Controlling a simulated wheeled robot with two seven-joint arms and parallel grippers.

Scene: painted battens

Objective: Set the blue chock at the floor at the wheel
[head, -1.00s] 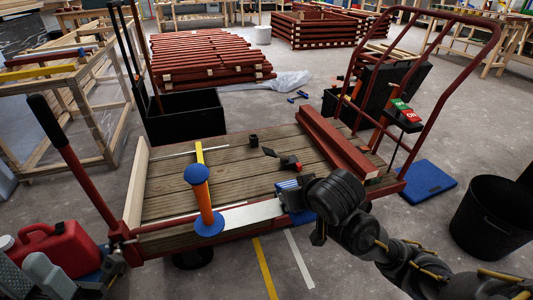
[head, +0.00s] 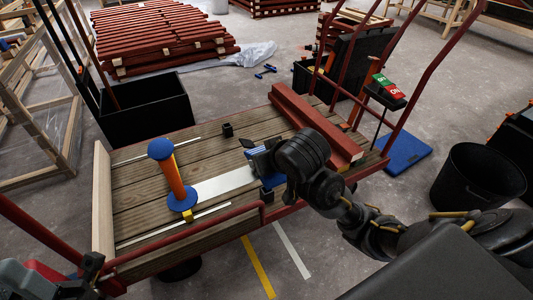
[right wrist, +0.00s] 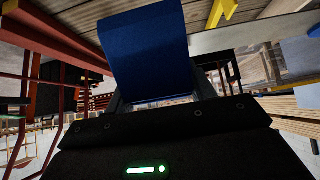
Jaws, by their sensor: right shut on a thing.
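The blue chock (right wrist: 150,45) fills the top of the right wrist view, held between the fingers of my right gripper (right wrist: 160,92). In the head view my right gripper (head: 262,156) is over the right part of the cart's plank deck (head: 150,195), and the chock (head: 252,153) shows partly at its tip. The gripper and wrist hide much of the chock. A dark wheel (head: 182,270) shows under the cart's near side, mostly hidden by the deck.
On the deck are an orange post with blue ends (head: 176,180), a pale metal strip (head: 225,184), a small black block (head: 227,130) and red battens (head: 315,125). A black bin (head: 478,178) and a blue pad (head: 403,153) stand right. Floor before the cart is clear, with painted lines.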

